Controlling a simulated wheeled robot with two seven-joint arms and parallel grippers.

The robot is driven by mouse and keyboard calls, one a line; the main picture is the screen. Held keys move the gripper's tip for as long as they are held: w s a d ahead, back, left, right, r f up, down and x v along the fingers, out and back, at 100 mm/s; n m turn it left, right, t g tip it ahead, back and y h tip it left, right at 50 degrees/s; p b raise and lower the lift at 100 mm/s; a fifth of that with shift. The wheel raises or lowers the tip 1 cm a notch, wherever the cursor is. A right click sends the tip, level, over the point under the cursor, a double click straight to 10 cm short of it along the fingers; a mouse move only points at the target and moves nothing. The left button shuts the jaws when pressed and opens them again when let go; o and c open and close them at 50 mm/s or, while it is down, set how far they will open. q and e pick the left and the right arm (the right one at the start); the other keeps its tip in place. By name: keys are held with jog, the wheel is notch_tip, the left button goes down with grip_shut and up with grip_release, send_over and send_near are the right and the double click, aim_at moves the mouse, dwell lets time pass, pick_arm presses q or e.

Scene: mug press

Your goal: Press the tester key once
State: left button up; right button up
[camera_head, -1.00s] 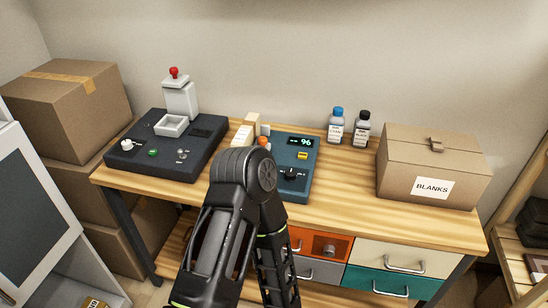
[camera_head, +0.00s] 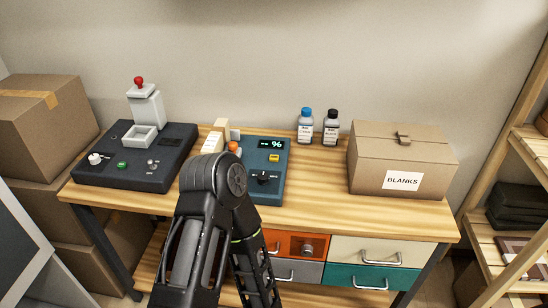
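The teal tester box (camera_head: 275,192) sits on the wooden bench, right of centre-left. Its dark display (camera_head: 270,143) shows small bright characters, hard to read, perhaps 96. A yellow key (camera_head: 274,158) sits below the display, with a black knob (camera_head: 264,177) under it. Nothing visibly touches the yellow key. My black arm rises from the bottom in front of the tester and covers its lower left part. The arm bends at the top and a link runs back down. No gripper fingers show in the view.
A dark press (camera_head: 140,172) with a red-knobbed column stands left. An orange knob (camera_head: 233,147) is beside the tester. Two bottles (camera_head: 305,126) and a BLANKS box (camera_head: 400,165) stand right. Bare bench (camera_head: 318,190) lies between tester and box. Drawers (camera_head: 380,252) are below; shelves (camera_head: 515,240) stand right.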

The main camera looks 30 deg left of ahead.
pick_arm(q)
grip_shut()
dwell(1.4)
